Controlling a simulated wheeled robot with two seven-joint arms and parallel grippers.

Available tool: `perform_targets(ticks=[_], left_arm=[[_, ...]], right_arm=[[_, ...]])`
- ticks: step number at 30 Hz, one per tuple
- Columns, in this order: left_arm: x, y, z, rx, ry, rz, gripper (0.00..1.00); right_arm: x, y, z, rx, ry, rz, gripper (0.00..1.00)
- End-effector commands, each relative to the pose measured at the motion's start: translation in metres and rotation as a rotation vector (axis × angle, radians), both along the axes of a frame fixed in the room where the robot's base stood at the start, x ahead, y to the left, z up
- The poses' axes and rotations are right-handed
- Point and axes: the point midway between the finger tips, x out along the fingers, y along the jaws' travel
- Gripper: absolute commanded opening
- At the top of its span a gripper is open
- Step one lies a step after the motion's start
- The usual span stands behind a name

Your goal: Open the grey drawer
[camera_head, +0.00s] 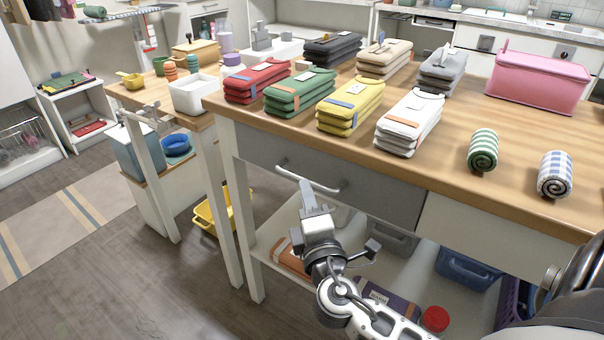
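The grey drawer (375,198) is set under the wooden top of the long table, and its front looks flush with the frame. A light metal bar handle (325,189) runs across the left part of its front. My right gripper (304,184) reaches up from below, with its fingertips at the handle, near the bar's middle. I cannot tell if the fingers touch or enclose the bar, or how far apart they are. My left gripper is out of view.
Folded cloth stacks, such as the yellow one (350,106), rolled towels (483,150) and a pink box (538,80) lie on the tabletop. Below the drawer is a white shelf with bins, including a blue one (467,268). The floor (150,275) at left is mostly clear.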

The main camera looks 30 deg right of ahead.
Motion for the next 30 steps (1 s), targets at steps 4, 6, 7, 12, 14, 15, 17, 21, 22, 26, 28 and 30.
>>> perform_targets(ticks=[4,6,7,12,14,15,17,21,22,26,28,30], left_arm=[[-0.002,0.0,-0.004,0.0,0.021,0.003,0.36],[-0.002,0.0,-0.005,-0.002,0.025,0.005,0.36],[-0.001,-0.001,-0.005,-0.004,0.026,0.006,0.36],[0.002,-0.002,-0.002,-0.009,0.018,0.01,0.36],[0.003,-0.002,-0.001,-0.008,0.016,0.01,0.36],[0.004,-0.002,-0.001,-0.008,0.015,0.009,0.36],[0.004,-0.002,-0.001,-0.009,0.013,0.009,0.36],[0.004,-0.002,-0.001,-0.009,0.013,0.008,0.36],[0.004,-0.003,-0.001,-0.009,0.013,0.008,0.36],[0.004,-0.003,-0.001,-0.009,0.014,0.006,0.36],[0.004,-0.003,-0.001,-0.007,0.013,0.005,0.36],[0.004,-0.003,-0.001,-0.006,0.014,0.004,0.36]], right_arm=[[0.026,-0.011,0.006,-0.002,-0.003,-0.002,0.33],[0.036,-0.014,0.007,-0.002,-0.002,-0.001,0.33],[0.039,-0.015,0.007,-0.002,-0.001,0.0,0.33],[0.049,-0.02,0.007,0.0,0.0,0.0,0.33],[0.051,-0.021,0.007,0.0,0.0,0.0,0.33],[0.051,-0.021,0.007,0.0,0.0,0.0,0.33],[0.051,-0.021,0.007,0.0,0.0,0.0,0.33],[0.051,-0.021,0.007,0.0,0.0,0.0,0.33],[0.051,-0.021,0.007,0.0,0.0,0.0,0.27],[0.051,-0.021,0.007,0.0,0.0,0.0,0.0],[0.051,-0.021,0.007,0.0,0.0,0.0,0.0],[0.051,-0.021,0.007,0.0,0.001,0.0,0.0]])
